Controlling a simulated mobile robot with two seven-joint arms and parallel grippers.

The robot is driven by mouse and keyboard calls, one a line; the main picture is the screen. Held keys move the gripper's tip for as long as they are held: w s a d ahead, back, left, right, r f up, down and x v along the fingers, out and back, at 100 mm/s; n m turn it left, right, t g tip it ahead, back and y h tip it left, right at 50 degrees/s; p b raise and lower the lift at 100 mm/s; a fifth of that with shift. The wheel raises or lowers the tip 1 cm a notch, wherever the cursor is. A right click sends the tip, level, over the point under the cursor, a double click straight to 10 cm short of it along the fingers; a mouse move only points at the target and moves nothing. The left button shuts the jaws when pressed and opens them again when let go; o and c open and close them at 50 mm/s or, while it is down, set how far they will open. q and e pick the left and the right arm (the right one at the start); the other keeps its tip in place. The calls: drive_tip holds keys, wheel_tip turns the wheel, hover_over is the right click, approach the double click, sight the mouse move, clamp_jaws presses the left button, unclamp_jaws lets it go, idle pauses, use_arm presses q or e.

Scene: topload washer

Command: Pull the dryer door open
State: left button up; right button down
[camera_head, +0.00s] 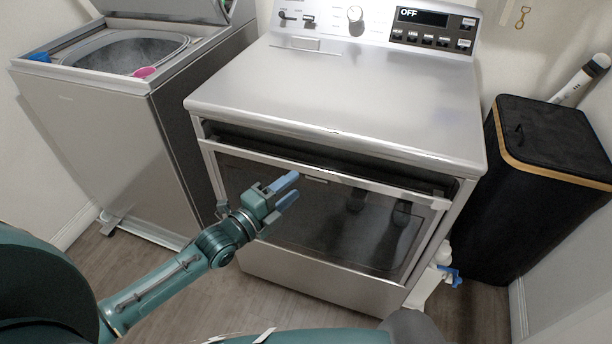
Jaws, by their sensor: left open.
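The dryer (335,95) stands in the middle, a silver machine with a control panel at its back reading OFF. Its front door (340,225) has a dark glass window in a silver frame. The door's top edge stands a little out from the body, with a dark gap (330,160) behind it. My left gripper (288,190) is open and empty in front of the upper left part of the door. Its fingers point right toward the door's top rail. I cannot tell whether they touch it. My right gripper is not in view.
A topload washer (110,130) with its lid up stands at the left, with blue and pink items on its rim. A black hamper (545,180) stands close on the dryer's right. White bottles (430,280) with a blue part sit on the floor by the dryer's right side.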

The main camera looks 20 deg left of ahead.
sight(311, 172)
use_arm(q)
drive_tip(key=shift+x, duration=2.75)
drive_tip(key=shift+c, duration=0.5)
clamp_jaws()
